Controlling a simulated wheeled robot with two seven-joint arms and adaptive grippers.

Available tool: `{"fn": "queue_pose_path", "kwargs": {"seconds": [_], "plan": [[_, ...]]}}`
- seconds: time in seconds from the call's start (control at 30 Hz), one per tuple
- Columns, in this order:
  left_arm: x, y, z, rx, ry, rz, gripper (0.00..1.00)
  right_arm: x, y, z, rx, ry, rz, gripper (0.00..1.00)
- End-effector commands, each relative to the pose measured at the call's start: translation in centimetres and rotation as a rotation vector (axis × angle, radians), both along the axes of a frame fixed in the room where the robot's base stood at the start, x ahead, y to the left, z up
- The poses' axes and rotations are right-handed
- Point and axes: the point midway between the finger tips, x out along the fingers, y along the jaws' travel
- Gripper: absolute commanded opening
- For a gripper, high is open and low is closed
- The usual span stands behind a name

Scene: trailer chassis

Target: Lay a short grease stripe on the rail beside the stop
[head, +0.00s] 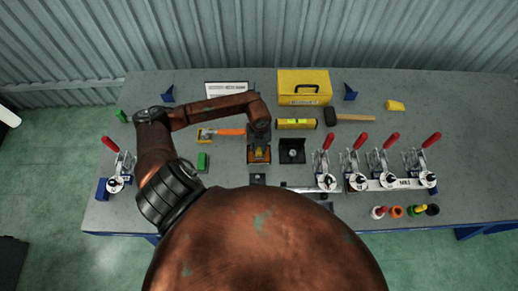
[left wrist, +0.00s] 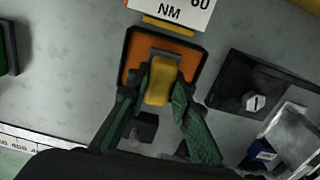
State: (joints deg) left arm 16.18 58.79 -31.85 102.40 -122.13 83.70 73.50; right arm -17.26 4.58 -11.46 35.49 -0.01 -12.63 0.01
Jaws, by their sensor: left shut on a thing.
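My left gripper (head: 259,146) is above the middle of the bench. In the left wrist view its green-grey fingers (left wrist: 163,92) close on both sides of a yellow piece (left wrist: 160,80). The yellow piece is over an orange pad in a black frame (left wrist: 191,53); I cannot tell whether it touches the pad. The pad also shows in the head view (head: 259,158). A metal rail (head: 300,189) runs along the front of the bench, partly hidden by my arm. My right gripper is not visible.
Several red-handled toggle clamps (head: 382,170) stand along the rail. A black plate with a bolt (head: 292,151) lies right of the pad. A hammer (head: 350,117), a spirit level (head: 297,124) and a yellow toolbox (head: 304,87) lie behind. Small coloured pots (head: 397,211) stand front right.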

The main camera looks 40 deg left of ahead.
Motion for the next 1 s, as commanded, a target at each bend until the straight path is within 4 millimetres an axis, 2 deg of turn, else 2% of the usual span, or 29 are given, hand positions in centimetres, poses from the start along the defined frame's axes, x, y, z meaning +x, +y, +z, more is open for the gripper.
{"fn": "queue_pose_path", "kwargs": {"seconds": [1.0], "plan": [[0.0,0.0,-1.0,-0.001,-0.001,0.0,0.01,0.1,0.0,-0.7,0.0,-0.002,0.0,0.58]]}}
